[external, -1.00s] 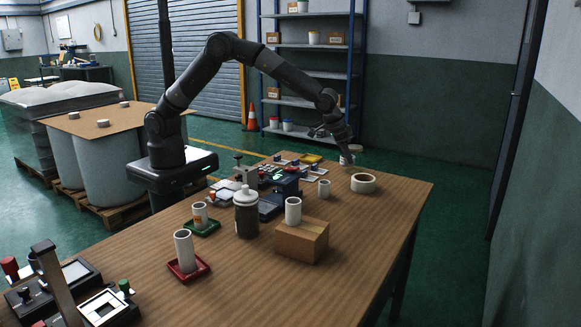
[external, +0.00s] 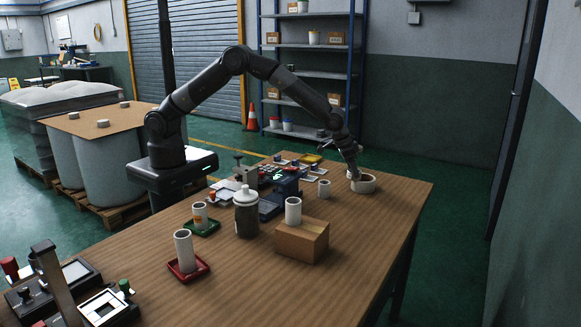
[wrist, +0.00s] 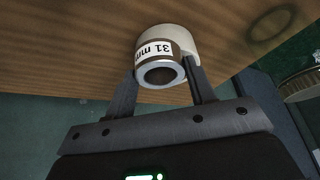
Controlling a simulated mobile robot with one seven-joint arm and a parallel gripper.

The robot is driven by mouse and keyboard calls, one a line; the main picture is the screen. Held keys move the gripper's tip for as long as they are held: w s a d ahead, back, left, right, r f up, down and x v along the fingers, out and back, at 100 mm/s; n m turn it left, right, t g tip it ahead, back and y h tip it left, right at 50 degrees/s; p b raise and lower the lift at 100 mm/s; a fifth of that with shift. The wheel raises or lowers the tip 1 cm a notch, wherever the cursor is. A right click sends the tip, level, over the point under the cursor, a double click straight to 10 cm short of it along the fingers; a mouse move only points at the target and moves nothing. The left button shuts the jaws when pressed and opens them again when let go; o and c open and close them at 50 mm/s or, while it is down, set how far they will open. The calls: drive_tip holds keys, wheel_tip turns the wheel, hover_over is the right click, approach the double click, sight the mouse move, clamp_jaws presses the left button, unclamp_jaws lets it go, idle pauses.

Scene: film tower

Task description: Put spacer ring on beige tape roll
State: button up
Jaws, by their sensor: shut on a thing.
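My gripper (wrist: 160,88) is shut on the spacer ring (wrist: 158,49), a short tube with a white "31 mm" label and a grey end rim. One finger is on each side of it. The beige tape roll (wrist: 186,37) lies on the table just beyond the ring in the wrist view, partly hidden by it. In the external view my gripper (external: 354,174) is down at the tape roll (external: 368,184), near the table's far right end. The ring is at the roll's left side there, mostly hidden by the fingers. I cannot tell whether ring and roll touch.
A cardboard box (external: 302,240) bears a white tube (external: 293,210). The table right of the roll is clear.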

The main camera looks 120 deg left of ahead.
drive_tip(key=shift+f, duration=0.15)
drive_tip(key=o, duration=1)
drive_tip(key=v, duration=1.2)
drive_tip(key=shift+r, duration=0.2)
drive_tip(key=s+d+r+m+t+h, duration=0.1)
drive_tip(key=s+d+r+m, duration=0.2)
drive_tip(key=s+d+r, duration=1.35)
drive_tip(key=s+d+m, duration=0.1)
drive_tip(key=s+d, duration=0.2)
drive_tip(key=s, duration=0.5)
drive_tip(key=s+d+m+h, duration=0.1)
drive_tip(key=s+d, duration=0.3)
drive_tip(key=s, duration=0.5)
drive_tip(key=s+d+f+m+t, duration=0.1)
drive_tip(key=s+d, duration=0.3)
drive_tip(key=s, duration=0.5)
drive_tip(key=shift+s+d+m+h, duration=0.1)
drive_tip(key=shift+s+m+h, duration=0.1)
drive_tip(key=shift+m+h, duration=0.35)
